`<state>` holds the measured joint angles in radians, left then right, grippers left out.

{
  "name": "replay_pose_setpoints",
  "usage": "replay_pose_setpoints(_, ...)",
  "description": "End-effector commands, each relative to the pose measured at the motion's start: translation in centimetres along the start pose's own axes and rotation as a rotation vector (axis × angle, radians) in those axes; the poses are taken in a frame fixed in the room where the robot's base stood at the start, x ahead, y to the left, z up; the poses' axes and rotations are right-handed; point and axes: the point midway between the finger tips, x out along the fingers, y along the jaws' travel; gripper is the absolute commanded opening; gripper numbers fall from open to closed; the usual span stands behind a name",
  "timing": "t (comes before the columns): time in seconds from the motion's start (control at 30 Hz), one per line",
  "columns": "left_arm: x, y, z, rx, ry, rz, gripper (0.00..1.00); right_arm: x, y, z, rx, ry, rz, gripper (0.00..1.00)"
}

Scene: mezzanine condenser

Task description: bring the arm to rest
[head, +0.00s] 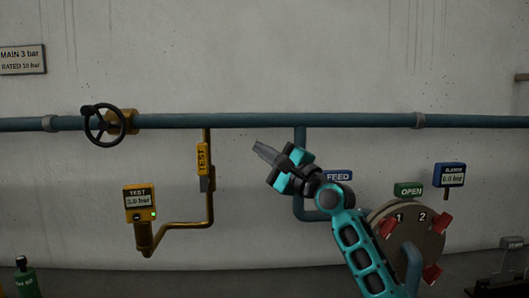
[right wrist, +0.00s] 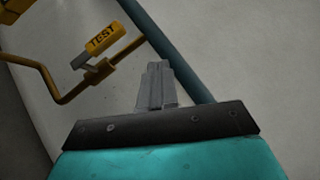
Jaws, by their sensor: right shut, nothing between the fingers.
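My right arm comes up from the bottom right in the head view. Its teal gripper (head: 264,149) points up and left, in front of the wall and just below the horizontal blue pipe. The right wrist view shows its grey fingers (right wrist: 157,78) pressed together with nothing between them. The gripper is apart from the yellow TEST handle (head: 203,159), which hangs to its left on a brass pipe. That handle also shows at the upper left of the right wrist view (right wrist: 101,38). My left gripper is in neither view.
The blue pipe (head: 360,121) crosses the wall and carries a black handwheel (head: 103,125) at left. A yellow TEST gauge (head: 139,203) reads about 3.0 bar. A blue FEED sign (head: 338,176), a green OPEN sign (head: 409,190) and a round plate with red handles (head: 433,273) lie close to my arm.

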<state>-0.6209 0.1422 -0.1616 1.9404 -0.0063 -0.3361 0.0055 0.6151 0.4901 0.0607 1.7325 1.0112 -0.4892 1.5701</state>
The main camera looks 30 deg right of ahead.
Motion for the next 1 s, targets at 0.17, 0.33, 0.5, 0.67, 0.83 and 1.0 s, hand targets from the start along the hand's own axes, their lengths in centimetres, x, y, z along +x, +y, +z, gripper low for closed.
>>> replay_pose_setpoints(0.17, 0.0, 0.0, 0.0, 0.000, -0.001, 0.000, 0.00, 0.0, 0.0, 0.0, 0.000, 0.000, 0.000, 0.00)
replay_pose_setpoints(0.33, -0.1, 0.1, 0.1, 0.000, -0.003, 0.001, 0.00, 0.0, 0.0, 0.0, 0.000, 0.000, 0.000, 0.00)
replay_pose_setpoints(0.5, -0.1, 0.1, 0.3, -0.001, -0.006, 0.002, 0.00, -0.3, 1.5, 0.2, -0.035, 0.002, 0.035, 0.00)
replay_pose_setpoints(0.67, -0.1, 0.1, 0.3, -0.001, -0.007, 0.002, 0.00, -2.7, 9.3, 1.0, -0.237, 0.002, 0.223, 0.00)
replay_pose_setpoints(0.83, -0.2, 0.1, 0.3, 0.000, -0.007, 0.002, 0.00, -9.1, 20.5, 2.5, -0.580, -0.058, 0.535, 0.00)
replay_pose_setpoints(1.0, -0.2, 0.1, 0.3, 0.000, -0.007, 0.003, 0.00, -18.5, 29.4, 4.3, -0.918, -0.205, 0.857, 0.00)
